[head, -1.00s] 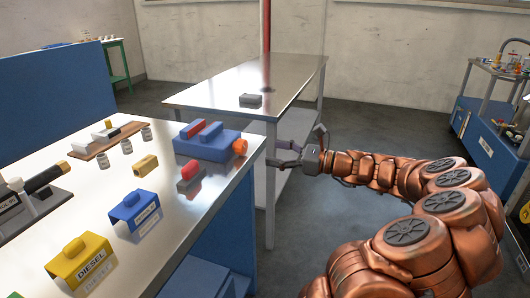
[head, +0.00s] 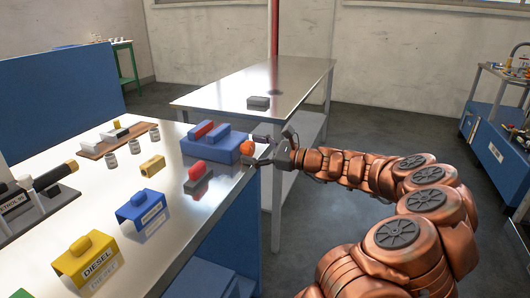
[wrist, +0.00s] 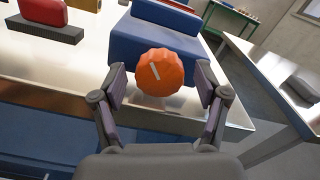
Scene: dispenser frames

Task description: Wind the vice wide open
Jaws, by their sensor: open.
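The blue vice (head: 212,143) sits at the right edge of the metal-topped bench, with a red block (head: 201,131) at its top. Its orange knob (head: 247,147) points toward my gripper; in the wrist view the knob (wrist: 160,72) shows a pale mark on its face. My gripper (head: 263,149) is open, its fingers spread to the left and right of the knob in the wrist view (wrist: 160,85). I cannot tell whether either finger touches the knob. The vice body (wrist: 155,38) shows behind the knob, its jaws mostly out of the wrist view.
A red block on a dark base (head: 198,177) stands in front of the vice. Yellow (head: 88,258) and blue (head: 142,209) labelled covers and several small jars stand on the bench (head: 185,215). A second metal table (head: 225,97) stands behind, with a grey block (head: 258,102).

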